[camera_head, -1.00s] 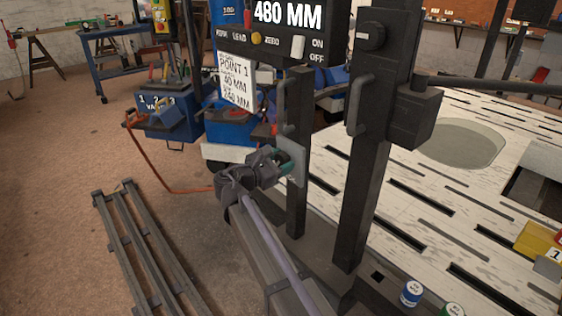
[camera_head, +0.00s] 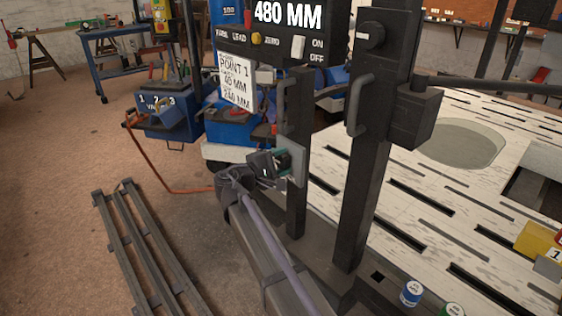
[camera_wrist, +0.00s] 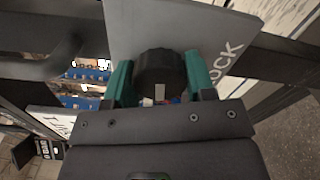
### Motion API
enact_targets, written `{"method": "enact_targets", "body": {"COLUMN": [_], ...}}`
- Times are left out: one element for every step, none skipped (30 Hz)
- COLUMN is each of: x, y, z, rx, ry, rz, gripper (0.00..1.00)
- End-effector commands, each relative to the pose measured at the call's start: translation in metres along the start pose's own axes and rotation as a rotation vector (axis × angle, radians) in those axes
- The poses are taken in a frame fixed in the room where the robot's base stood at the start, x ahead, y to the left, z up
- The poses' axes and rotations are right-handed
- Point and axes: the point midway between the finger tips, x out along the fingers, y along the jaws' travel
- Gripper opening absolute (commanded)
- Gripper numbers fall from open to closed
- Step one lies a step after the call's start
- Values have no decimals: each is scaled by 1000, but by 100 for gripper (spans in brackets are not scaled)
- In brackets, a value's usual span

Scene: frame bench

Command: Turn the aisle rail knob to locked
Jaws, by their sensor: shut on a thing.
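The dark round knob (camera_wrist: 160,77) sits on a grey plate (camera_wrist: 150,25) in the wrist view, with a small pale mark at its lower side. The plate carries the letters "OCK" to the right of the knob. My gripper (camera_wrist: 160,80) has its green fingers on both sides of the knob and is shut on it. In the head view, my gripper (camera_head: 281,161) is at the grey plate (camera_head: 298,165) on the dark post. The knob is hidden there behind the fingers.
A dark upright (camera_head: 366,180) with a handle stands right of the plate. The slotted white table (camera_head: 400,170) lies further right. A blue cup (camera_head: 411,293) stands near the front. A slatted metal rack (camera_head: 150,245) lies on the floor at left.

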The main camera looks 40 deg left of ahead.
Motion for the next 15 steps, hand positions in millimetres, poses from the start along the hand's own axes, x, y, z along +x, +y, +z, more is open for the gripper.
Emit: {"method": "enact_targets", "body": {"x": [0,0,0,0,0,0,0,0,0,0,0,0,0,0,0], "y": [0,0,0,0,0,0,0,0,0,0,0,0,0,0,0], "z": [0,0,0,0,0,0,0,0,0,0,0,0,0,0,0], "rx": [27,44,65,80,93,109,119,128,140,147,152,159,163,166,169], "ry": [0,0,0,0,0,0,0,0,0,0,0,0,0,0,0], "rz": [-1,-1,-1,-1,-1,-1,-1,-1,-1,-1,-1,-1,-1,-1,-1], "gripper": [26,26,26,26,26,26,26,26,26,26,26,26,26,26,26]}}
